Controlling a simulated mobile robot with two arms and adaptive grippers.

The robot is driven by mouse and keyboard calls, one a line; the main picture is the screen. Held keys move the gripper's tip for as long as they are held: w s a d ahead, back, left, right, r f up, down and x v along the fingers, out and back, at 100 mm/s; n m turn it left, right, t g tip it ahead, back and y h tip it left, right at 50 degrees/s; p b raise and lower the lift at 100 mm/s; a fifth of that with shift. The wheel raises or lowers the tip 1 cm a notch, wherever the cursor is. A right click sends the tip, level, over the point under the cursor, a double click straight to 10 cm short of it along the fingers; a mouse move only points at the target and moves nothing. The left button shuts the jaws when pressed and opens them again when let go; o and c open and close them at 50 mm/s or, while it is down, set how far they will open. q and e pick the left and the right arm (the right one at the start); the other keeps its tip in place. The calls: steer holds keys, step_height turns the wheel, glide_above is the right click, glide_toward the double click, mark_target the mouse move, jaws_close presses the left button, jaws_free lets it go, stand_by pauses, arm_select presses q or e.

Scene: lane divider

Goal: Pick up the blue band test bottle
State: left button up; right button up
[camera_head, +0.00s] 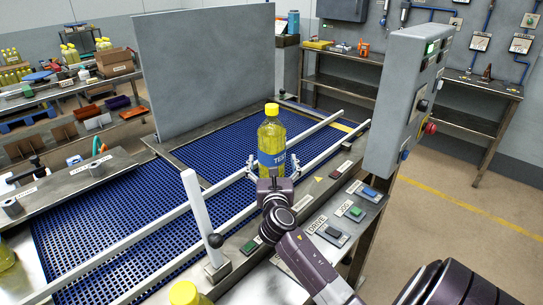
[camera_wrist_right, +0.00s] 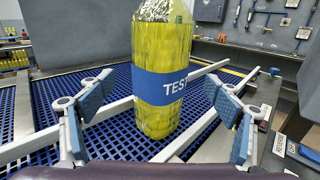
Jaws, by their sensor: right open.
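The blue band test bottle (camera_head: 271,132) stands upright on the blue mesh conveyor (camera_head: 120,240), by the white rails. It holds yellow liquid, has a yellow cap, and its blue band reads "TEST". My right gripper (camera_head: 273,180) is at its near side, partly covering its lower part. In the right wrist view the bottle (camera_wrist_right: 163,60) stands centred ahead, its top cut off. There my right gripper (camera_wrist_right: 160,103) is open, one pad on each side of the bottle with visible gaps. I cannot tell how deep the bottle is between the pads. My left gripper is out of view.
A tall grey panel (camera_head: 205,65) stands behind the conveyor. White guide rails (camera_head: 120,233) run along it, with a white post (camera_head: 196,215) at left. A grey control box (camera_head: 408,100) rises at right. Another yellow bottle (camera_head: 187,294) shows at the bottom edge.

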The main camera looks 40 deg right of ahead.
steer(key=shift+p+x, duration=0.55)
steer(key=shift+x, duration=2.95)
steer(key=shift+s, duration=0.1)
steer(key=c, duration=1.9)
steer(key=shift+r, duration=0.15)
steer(key=shift+c, duration=1.2)
